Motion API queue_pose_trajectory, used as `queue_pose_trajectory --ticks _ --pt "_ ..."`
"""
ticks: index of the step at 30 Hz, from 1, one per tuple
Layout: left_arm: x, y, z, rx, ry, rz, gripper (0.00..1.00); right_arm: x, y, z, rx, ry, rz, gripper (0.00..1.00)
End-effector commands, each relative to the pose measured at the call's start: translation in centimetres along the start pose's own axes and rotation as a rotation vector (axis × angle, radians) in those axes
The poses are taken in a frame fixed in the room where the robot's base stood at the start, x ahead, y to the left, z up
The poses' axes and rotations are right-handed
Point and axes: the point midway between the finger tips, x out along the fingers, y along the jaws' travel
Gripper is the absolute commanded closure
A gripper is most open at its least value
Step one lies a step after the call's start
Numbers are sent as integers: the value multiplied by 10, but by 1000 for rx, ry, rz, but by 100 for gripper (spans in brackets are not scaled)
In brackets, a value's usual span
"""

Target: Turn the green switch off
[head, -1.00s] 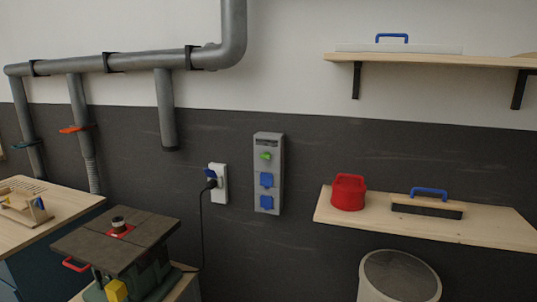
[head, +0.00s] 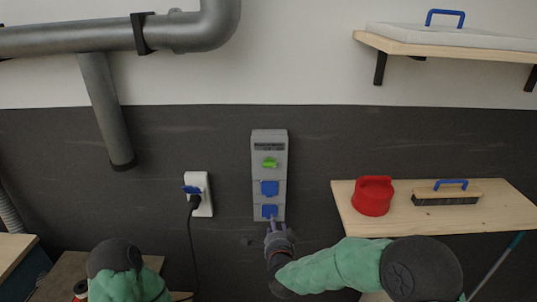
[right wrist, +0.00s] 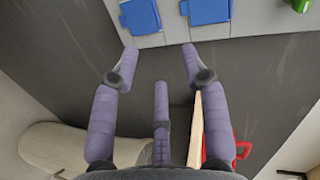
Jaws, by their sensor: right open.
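The green switch (head: 270,163) is on the upper part of a grey wall box (head: 257,206), above two blue socket covers. In the right wrist view, the switch (right wrist: 301,5) is cut off at the top right corner. My right gripper (head: 272,226) is in front of the lower end of the box, below the switch. In the right wrist view, the purple fingers of my right gripper (right wrist: 159,54) are spread apart and empty, beneath the blue covers. My left gripper is out of view; only part of my left arm shows at the lower left.
A white socket (head: 204,207) with a black plug and cable is left of the box. A wooden shelf (head: 480,215) on the right holds a red container (head: 372,196) and a brush (head: 446,194). Grey pipes (head: 105,110) run at the upper left. Bare wall surrounds the box.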

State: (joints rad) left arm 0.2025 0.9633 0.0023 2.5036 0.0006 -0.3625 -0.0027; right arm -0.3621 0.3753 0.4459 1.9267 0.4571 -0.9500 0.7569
Motion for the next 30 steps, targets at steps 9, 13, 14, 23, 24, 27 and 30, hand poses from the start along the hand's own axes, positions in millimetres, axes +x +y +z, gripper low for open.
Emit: queue_pose_trajectory --ticks 9,13,14,23,24,27,30 --pt "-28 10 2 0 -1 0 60 -29 -142 -18 275 105 -233 55" --pt "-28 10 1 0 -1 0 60 -22 -147 -20 288 109 -241 55" --pt "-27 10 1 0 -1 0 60 -19 -147 -21 289 110 -241 55" --pt "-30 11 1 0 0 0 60 30 -157 -28 286 109 -238 55" --pt "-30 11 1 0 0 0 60 36 -158 -28 286 108 -238 55" --pt "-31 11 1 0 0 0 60 51 -161 -30 285 108 -239 55" --pt "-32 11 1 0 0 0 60 61 -164 -32 285 108 -239 55"
